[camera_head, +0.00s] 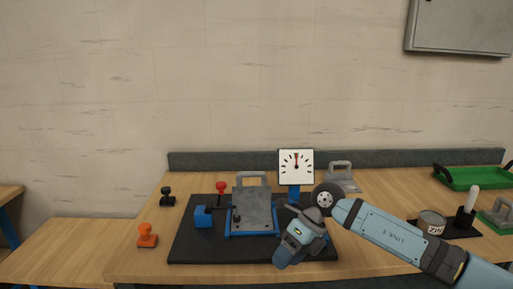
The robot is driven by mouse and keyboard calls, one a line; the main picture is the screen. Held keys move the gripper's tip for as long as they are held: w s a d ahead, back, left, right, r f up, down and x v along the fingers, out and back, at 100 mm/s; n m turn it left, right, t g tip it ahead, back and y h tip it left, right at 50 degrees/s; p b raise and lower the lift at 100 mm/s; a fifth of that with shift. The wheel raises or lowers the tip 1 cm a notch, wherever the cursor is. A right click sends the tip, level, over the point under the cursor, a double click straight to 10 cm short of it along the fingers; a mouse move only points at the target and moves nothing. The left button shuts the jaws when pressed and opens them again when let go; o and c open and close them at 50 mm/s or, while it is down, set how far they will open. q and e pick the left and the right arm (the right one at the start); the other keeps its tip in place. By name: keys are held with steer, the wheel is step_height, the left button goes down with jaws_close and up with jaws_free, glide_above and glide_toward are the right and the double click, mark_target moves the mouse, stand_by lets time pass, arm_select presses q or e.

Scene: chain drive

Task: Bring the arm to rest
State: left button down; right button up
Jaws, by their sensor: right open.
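My right arm comes in from the lower right. Its gripper (287,262) hangs over the right front part of the black mat (190,245); the fingers are small and partly hidden, with nothing seen held in them. A grey plate cover with a handle (253,209) stands on a blue base on the mat. A dial gauge (296,166) with a white face stands behind my gripper. A blue block (203,217) sits left of the cover, with a red-knobbed lever (221,188) behind it. My left gripper is not in view.
An orange knobbed piece (147,236) and a black one (167,197) stand left of the mat. On the right are a tin (431,221), a white-handled tool (470,205), a grey handled piece (497,214) and a green tray (475,178). Another grey handled piece (341,177) stands behind my arm.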

steer(key=s+a+m+y, duration=0.7)
steer(key=s+a+y, duration=0.3)
steer(key=y, duration=0.3)
steer(key=s+d+f+m+t+h, duration=0.1)
steer(key=d+f+m+t+h, duration=0.45)
steer(key=m+t, duration=0.65)
steer(key=s+d+f+m+t+h, duration=0.2)
steer(key=d+f+m+t+h, duration=0.4)
steer(key=m, duration=0.9)
steer(key=s+d+f+m+g+h, duration=0.25)
steer(key=s+d+f+m, duration=0.2)
steer(key=s+f, duration=0.35)
steer(key=s+d+f+m+g+h, duration=0.2)
steer(key=s+d+f+m+g, duration=0.15)
steer(key=s+d+f, duration=0.45)
arm_select(q)
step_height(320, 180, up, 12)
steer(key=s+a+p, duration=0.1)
steer(key=p, duration=1.3)
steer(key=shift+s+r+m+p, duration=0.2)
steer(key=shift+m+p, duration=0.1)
arm_select(e)
step_height(320, 180, up, 12)
steer(key=a+t, duration=0.1)
steer(key=shift+w+a+r, duration=0.15)
steer(key=shift+w+a, duration=0.15)
steer(key=shift+a, duration=0.05)
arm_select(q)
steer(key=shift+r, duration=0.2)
